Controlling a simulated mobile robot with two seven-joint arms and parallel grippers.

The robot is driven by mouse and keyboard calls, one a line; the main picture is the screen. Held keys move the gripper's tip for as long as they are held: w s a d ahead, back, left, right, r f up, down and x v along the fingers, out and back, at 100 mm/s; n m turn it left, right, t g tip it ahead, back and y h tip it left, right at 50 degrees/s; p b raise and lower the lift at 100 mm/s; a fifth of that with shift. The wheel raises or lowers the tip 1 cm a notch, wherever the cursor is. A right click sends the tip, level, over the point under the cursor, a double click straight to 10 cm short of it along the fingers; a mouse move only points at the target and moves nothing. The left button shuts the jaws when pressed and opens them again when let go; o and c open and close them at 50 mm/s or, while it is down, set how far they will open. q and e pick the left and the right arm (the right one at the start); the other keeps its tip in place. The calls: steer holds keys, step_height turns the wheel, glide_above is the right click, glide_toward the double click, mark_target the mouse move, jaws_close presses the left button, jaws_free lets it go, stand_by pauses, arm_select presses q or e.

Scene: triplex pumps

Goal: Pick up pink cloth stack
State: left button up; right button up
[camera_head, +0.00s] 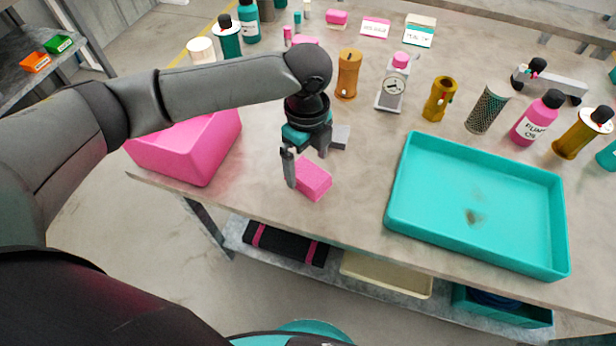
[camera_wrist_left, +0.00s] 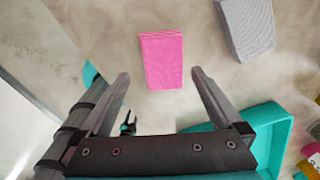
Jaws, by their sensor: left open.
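The pink cloth stack (camera_head: 314,178) is a small pink block lying on the table near its front edge. It also shows in the left wrist view (camera_wrist_left: 162,61), ahead of the fingertips and between their lines. My left gripper (camera_head: 306,166) is open and above the table, close to the stack, with one finger in front of its left end in the head view. In the left wrist view the gripper (camera_wrist_left: 160,75) has its fingers wide apart with nothing between them. Whether the fingers touch the stack cannot be told. My right gripper is not in view.
A grey block (camera_head: 341,137) lies just behind the pink stack. A pink bin (camera_head: 190,150) stands to the left and a teal tray (camera_head: 480,205) to the right. Bottles, brass parts and a gauge (camera_head: 393,90) stand farther back. Bare table lies between stack and tray.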

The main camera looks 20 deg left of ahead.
mark_target(308, 174)
arm_select(q)
step_height(308, 174, down, 4)
steer(key=shift+w+f+b, duration=0.15)
steer(key=shift+f+b, duration=0.05)
steer(key=shift+b, duration=0.4)
steer(key=shift+r, duration=0.1)
steer(key=c, duration=1.4)
step_height(308, 174, up, 20)
steer(key=p, duration=0.5)
